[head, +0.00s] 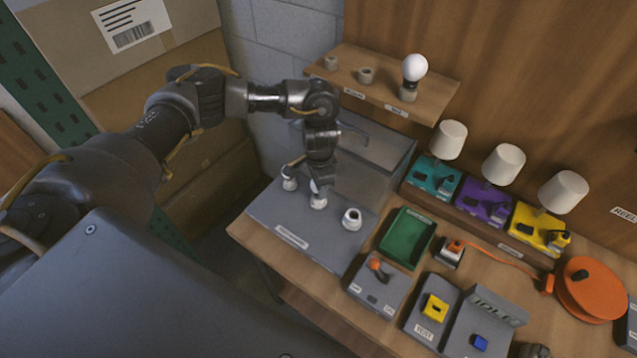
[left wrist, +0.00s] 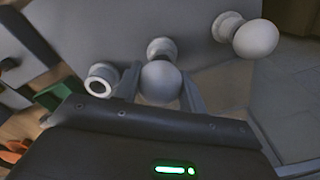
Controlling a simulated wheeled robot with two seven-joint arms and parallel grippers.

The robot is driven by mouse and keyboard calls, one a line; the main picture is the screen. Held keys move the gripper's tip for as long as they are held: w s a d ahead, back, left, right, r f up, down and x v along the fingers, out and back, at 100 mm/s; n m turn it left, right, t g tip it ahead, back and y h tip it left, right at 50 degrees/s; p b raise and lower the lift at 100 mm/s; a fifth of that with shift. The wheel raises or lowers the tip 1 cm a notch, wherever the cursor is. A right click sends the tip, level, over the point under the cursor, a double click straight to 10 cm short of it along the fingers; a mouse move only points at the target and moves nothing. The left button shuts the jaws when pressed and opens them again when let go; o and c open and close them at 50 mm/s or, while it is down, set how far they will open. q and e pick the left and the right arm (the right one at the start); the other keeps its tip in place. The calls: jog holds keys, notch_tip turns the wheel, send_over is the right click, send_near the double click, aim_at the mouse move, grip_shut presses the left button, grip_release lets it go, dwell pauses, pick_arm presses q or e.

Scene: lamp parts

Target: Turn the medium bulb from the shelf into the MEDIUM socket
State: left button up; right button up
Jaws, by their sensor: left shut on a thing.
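My left gripper (head: 318,186) points down over the middle socket (head: 319,203) of the grey socket board (head: 270,221). In the left wrist view, the gripper (left wrist: 160,88) has its fingers on both sides of a round white bulb (left wrist: 161,83) and is shut on it. The bulb is at the middle socket (left wrist: 161,47); how deep it sits I cannot tell. Another white bulb (left wrist: 256,38) stands in the socket on one side. The socket on the other side (left wrist: 101,80) is empty; it also shows in the head view (head: 351,218). My right gripper is out of view.
The wooden shelf (head: 440,95) has two empty holders (head: 366,75) and a large white bulb (head: 414,67) in a third. Three lamps (head: 503,165), a green tray (head: 406,238), switch boxes (head: 379,287) and an orange reel (head: 590,290) occupy the bench to the right.

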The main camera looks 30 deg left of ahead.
pick_arm(q)
jog(key=shift+r, duration=0.1)
jog(key=shift+r+n+p, duration=0.1)
jog(key=shift+n+p, duration=0.9)
jog(key=shift+p, duration=0.6)
jog(key=shift+n+p, duration=0.45)
jog(key=shift+n, duration=0.05)
jog(key=shift+w+n, duration=0.1)
jog(key=shift+n, duration=0.3)
jog(key=n, duration=0.3)
jog(key=shift+d, duration=0.1)
